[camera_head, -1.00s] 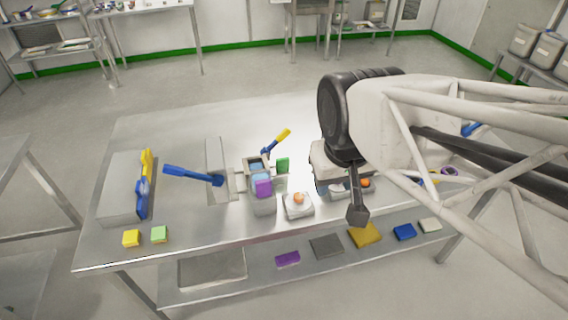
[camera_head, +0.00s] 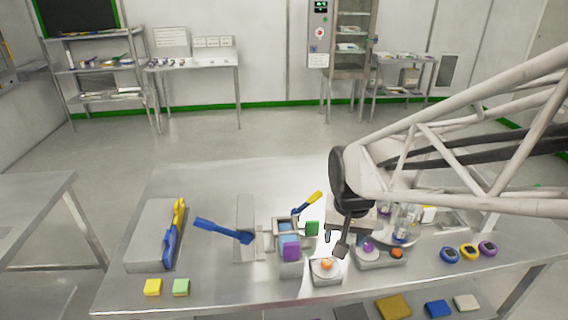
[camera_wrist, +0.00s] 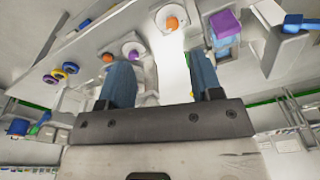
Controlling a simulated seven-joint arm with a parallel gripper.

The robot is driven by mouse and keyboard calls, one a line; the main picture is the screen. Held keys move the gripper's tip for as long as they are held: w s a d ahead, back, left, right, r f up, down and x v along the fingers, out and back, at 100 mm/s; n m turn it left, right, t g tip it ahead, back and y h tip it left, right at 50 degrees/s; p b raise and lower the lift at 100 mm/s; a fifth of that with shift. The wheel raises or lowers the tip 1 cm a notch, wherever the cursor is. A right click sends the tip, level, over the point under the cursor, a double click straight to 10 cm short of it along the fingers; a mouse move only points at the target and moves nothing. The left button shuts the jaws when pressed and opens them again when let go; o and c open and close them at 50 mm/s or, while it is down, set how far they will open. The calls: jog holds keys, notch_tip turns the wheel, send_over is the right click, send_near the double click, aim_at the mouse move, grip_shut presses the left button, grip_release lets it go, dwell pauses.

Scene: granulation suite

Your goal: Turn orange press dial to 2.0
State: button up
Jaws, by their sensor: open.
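An orange dial (camera_head: 326,264) sits on a round white plate on a small grey press base (camera_head: 327,279) near the table's front edge. Its setting is too small to read. In the wrist view the dial (camera_wrist: 172,22) shows at the top, beyond and between the fingers. A second base to its right carries a purple knob (camera_head: 368,246) and a smaller orange knob (camera_head: 396,253); these also show in the wrist view as purple (camera_wrist: 133,55) and orange (camera_wrist: 107,58). My gripper (camera_head: 335,242) is open and empty, apart from the dial; it also shows in the wrist view (camera_wrist: 163,82).
Left of the dial stands a press with a purple block (camera_head: 291,248) and green block (camera_head: 312,229). A blue lever (camera_head: 222,230) reaches left. Yellow (camera_head: 153,287) and green sponges lie front left. Blue, yellow and purple ring-shaped items (camera_head: 469,252) lie right.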

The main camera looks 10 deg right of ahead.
aim_at(327, 261)
jog(key=w+f+m, duration=0.1)
jog(key=w+f, duration=0.2)
jog(key=f, duration=0.1)
jog(key=w+f+m+g, duration=0.1)
jog(key=w+f, duration=0.2)
jog(key=f, duration=0.1)
jog(key=w+f+m, duration=0.1)
jog(key=w+f, duration=0.2)
jog(key=f, duration=0.1)
jog(key=shift+w+d+f, duration=0.15)
jog(key=shift+w+d, duration=0.05)
jog(key=shift+f, duration=0.1)
jog(key=shift+f, duration=3.8)
jog(key=c, duration=0.9)
